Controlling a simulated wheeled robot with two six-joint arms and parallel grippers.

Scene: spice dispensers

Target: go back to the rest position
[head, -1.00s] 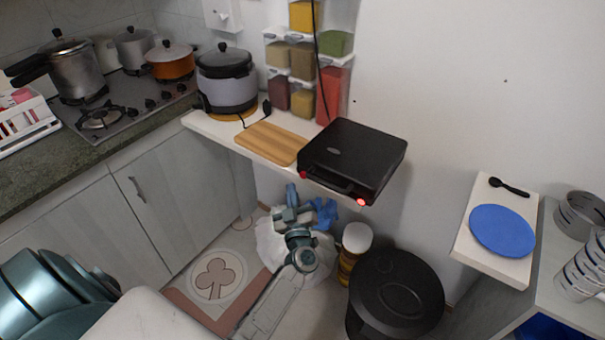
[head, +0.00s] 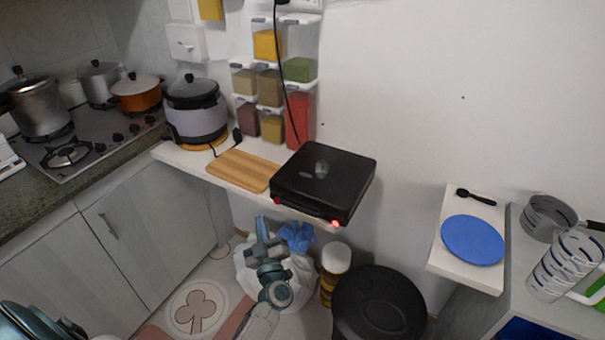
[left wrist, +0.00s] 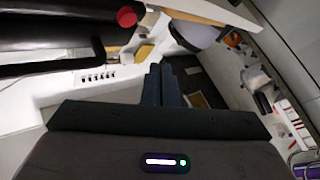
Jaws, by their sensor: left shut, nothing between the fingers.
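My left gripper (head: 262,222) is in the lower middle of the head view. It is in front of and below the edge of the wall shelf, apart from it, with a white bag behind it. In the left wrist view its two dark fingers (left wrist: 163,84) are together with nothing between them. Several spice dispensers (head: 269,87) with yellow, brown, green and red contents hang on the wall above the shelf, well away from the gripper. My right gripper is not in view.
The white shelf (head: 178,156) holds a rice cooker (head: 196,118), a wooden board (head: 241,170) and a black grill (head: 322,180). Below are a white bag (head: 302,282), a brown bottle with a white lid (head: 334,265) and a black bin (head: 378,305). A blue plate (head: 473,240) lies at right.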

